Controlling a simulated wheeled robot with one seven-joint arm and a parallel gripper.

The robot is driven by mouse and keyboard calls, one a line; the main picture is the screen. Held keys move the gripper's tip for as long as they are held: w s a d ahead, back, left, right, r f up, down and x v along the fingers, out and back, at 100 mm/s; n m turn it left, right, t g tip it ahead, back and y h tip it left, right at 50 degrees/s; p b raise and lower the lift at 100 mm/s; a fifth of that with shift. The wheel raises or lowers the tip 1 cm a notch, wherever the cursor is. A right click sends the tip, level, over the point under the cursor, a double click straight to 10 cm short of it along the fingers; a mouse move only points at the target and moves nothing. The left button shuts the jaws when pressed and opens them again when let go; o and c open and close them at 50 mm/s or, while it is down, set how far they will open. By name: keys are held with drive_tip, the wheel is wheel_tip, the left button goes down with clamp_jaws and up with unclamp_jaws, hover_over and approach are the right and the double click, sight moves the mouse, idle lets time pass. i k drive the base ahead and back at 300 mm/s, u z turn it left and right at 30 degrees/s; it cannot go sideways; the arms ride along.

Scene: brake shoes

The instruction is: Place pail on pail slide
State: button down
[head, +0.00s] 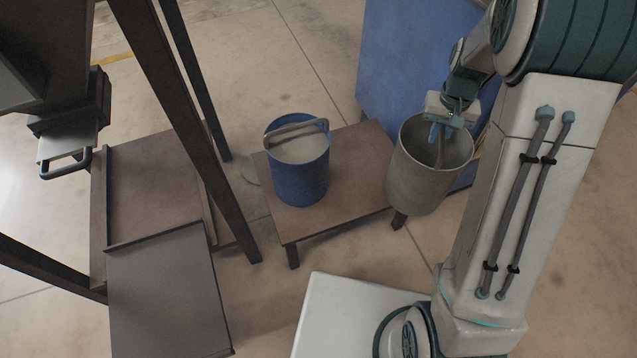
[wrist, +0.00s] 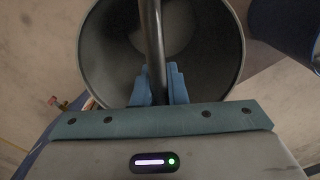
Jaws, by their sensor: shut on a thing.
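A grey metal pail (head: 420,178) hangs from my gripper (head: 440,128) at the right of the low brown table in the head view. My gripper is shut on the pail's handle. In the wrist view, the blue fingers (wrist: 158,84) close around the dark handle (wrist: 151,40), and the open pail (wrist: 215,60) shows below it, its inside looking empty. A brown slide with raised side rails (head: 150,195) is at the left, under a dark frame, with a grey flat plate (head: 170,290) at its front; I take this to be the pail slide.
A blue bucket (head: 300,178) with pale contents and a raised handle stands on the low table (head: 345,195). A blue cabinet (head: 400,60) stands behind. Dark frame legs (head: 190,120) rise beside the slide. Floor shows between table and slide.

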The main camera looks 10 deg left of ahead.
sight(161, 288)
drive_tip(key=z, duration=0.3)
drive_tip(key=k, duration=1.2)
drive_tip(key=u, duration=1.25)
drive_tip(key=i, duration=1)
drive_tip(key=z, duration=0.05)
